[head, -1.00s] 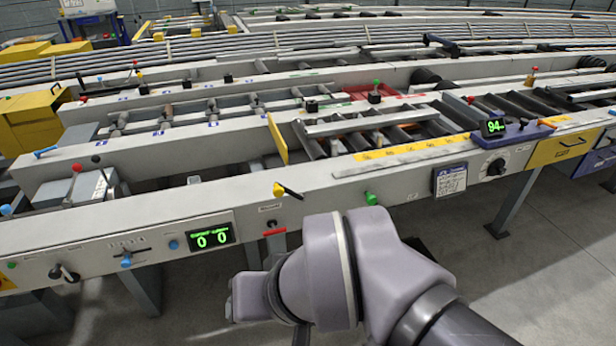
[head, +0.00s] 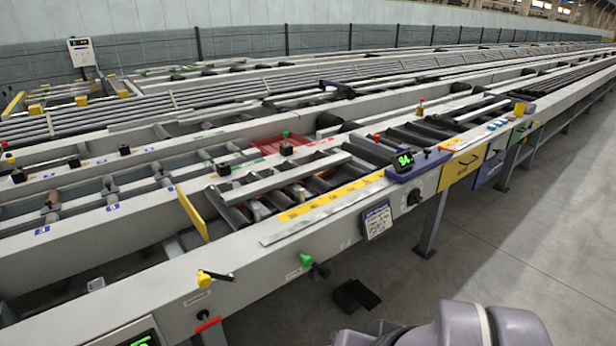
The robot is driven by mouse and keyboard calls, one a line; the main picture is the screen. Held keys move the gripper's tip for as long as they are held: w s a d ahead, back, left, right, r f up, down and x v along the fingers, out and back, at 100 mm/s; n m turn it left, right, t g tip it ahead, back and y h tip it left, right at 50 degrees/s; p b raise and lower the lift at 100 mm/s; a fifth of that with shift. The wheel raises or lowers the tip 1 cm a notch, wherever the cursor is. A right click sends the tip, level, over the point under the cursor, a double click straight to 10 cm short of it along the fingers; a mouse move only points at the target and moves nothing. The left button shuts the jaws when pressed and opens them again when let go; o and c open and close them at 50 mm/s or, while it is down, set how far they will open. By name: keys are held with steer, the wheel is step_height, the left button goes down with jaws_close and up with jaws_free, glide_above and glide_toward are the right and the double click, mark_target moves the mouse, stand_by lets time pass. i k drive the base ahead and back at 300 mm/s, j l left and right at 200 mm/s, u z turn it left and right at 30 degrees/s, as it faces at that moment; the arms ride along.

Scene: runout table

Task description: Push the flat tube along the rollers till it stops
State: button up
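A long pale grey flat bar (head: 285,178), which looks like the flat tube, lies along the dark rollers (head: 318,184) in the middle of the bench. Its left end is close to an upright yellow plate (head: 191,213); a small gap seems to show between them, but I cannot tell for sure. Another pale bar (head: 482,109) lies on rollers farther right, so I cannot be certain which is the flat tube. My gripper is out of view; only part of my arm shows at the bottom right, apart from the bars.
A ruler strip (head: 322,212) runs along the front beam beside a yellow scale. A blue-purple unit with a green display (head: 404,160) stands on the front rail. A black pedal (head: 356,296) lies on the floor. The floor (head: 520,240) at right is open.

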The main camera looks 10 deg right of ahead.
mark_target(230, 198)
steer(key=i+l, duration=0.4)
steer(key=i+l+u, duration=0.1)
steer(key=i+l, duration=0.25)
steer(key=l, duration=0.2)
steer(key=i+l+u, duration=0.1)
steer(key=i+l, duration=0.25)
steer(key=l, duration=0.15)
steer(key=i+l, duration=0.35)
steer(key=l, duration=0.2)
steer(key=i+l+u, duration=0.1)
steer(key=i+l, duration=0.25)
steer(key=l, duration=0.2)
steer(key=i+l, duration=0.35)
steer(key=l, duration=0.2)
steer(key=i+l+u, duration=0.1)
steer(key=i+l, duration=0.2)
steer(key=l, duration=0.25)
steer(key=i+l, duration=0.3)
steer(key=l, duration=0.3)
steer(key=i+u, duration=0.05)
